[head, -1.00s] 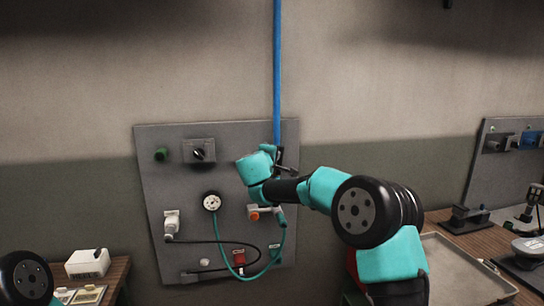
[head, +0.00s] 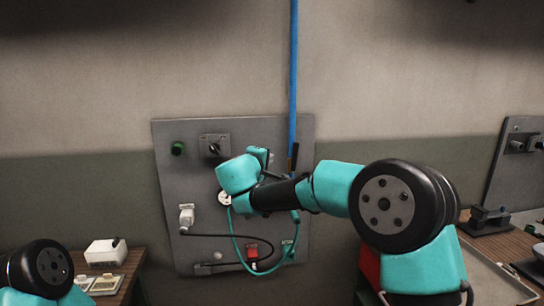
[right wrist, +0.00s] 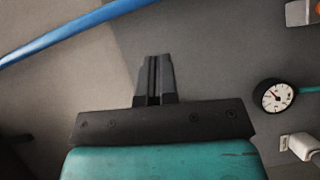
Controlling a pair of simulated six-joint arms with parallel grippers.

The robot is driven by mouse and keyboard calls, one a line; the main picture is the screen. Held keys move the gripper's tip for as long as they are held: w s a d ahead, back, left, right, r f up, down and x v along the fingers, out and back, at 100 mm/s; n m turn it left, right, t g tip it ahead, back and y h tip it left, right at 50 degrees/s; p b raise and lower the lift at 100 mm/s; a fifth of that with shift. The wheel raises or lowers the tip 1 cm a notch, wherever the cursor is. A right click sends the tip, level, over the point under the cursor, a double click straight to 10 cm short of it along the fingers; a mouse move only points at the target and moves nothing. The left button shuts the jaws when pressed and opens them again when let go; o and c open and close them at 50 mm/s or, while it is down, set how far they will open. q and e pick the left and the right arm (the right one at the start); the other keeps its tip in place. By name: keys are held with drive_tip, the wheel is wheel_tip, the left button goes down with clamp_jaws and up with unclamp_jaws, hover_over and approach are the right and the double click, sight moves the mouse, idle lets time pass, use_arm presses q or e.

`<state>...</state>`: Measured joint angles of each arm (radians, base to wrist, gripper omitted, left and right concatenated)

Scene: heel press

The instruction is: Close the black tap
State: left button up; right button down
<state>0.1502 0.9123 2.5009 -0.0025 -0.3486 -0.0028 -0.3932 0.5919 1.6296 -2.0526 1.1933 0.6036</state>
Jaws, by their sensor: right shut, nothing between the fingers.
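A dark upright handle (head: 295,154) at the foot of the blue pipe (head: 293,75) looks like the black tap; it appears in line with the pipe, and its lower part is hidden behind my right arm. My right gripper (right wrist: 154,78) is shut and empty in the right wrist view, in front of the grey panel. In the head view it is left of the handle and apart from it, its fingertips mostly hidden. The tap is not visible in the right wrist view. Only a joint of my left arm shows at lower left; its gripper is out of view.
A white box (head: 105,253) stands on the left bench. Wall above is clear.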

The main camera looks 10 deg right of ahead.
sight(295, 157)
drive_tip(key=shift+s, duration=0.2)
drive_tip(key=shift+a+f, duration=0.15)
drive_tip(key=shift+a, duration=0.05)
drive_tip(key=shift+w, duration=0.2)
drive_tip(key=x, duration=0.4)
drive_tip(key=s+d+x, duration=0.1)
drive_tip(key=x, duration=0.3)
drive_tip(key=d+x, duration=0.1)
drive_tip(key=x, duration=0.3)
drive_tip(key=shift+s, duration=0.15)
drive_tip(key=shift+d, duration=0.4)
